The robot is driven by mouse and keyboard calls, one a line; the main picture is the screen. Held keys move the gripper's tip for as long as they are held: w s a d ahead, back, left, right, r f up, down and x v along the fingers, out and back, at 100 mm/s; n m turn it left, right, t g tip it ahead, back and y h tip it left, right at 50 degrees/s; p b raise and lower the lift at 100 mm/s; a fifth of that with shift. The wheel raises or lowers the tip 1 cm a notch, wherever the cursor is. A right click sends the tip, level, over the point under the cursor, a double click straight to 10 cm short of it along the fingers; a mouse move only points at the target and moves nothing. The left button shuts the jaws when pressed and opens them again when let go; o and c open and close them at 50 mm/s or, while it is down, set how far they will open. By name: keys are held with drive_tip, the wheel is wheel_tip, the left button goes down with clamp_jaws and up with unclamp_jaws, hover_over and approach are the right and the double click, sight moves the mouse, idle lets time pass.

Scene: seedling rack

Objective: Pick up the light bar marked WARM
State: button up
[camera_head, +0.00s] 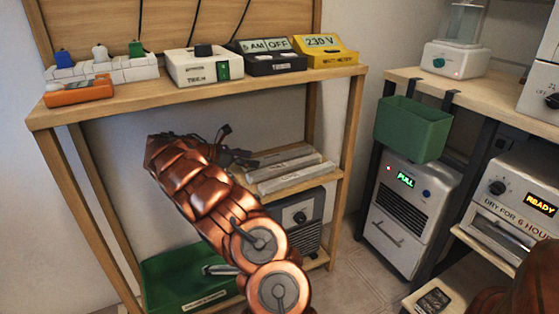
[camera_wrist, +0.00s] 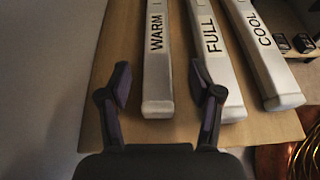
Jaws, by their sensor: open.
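The light bar marked WARM (camera_wrist: 157,75) is a white bar lying on a wooden shelf, the leftmost of three in the wrist view. My gripper (camera_wrist: 164,84) is open, with one dark finger on each side of the WARM bar's near end; I cannot tell its height above the bar. The right finger overlaps the edge of the bar marked FULL (camera_wrist: 213,55) in the picture. In the head view, my gripper (camera_head: 238,157) is at the left of the middle shelf, partly hidden by my copper arm. The bars (camera_head: 290,172) lie there side by side, labels unreadable.
The bar marked COOL (camera_wrist: 262,50) lies at the right of the other two. The shelf board (camera_wrist: 125,60) is bare left of WARM. Devices stand on the top shelf (camera_head: 215,90). A green tray (camera_head: 165,270) and a grey box (camera_head: 310,212) are below. A green bin (camera_head: 412,128) hangs at right.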

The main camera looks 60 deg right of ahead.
sight(261, 159)
drive_tip(key=b+x, duration=0.1)
drive_tip(key=x, duration=0.2)
drive_tip(key=shift+w+f+b, duration=0.1)
drive_tip(key=shift+f+b, duration=0.1)
drive_tip(key=shift+b, duration=0.1)
drive_tip(key=shift+x, duration=0.8)
drive_tip(key=shift+r, duration=0.15)
clamp_jaws()
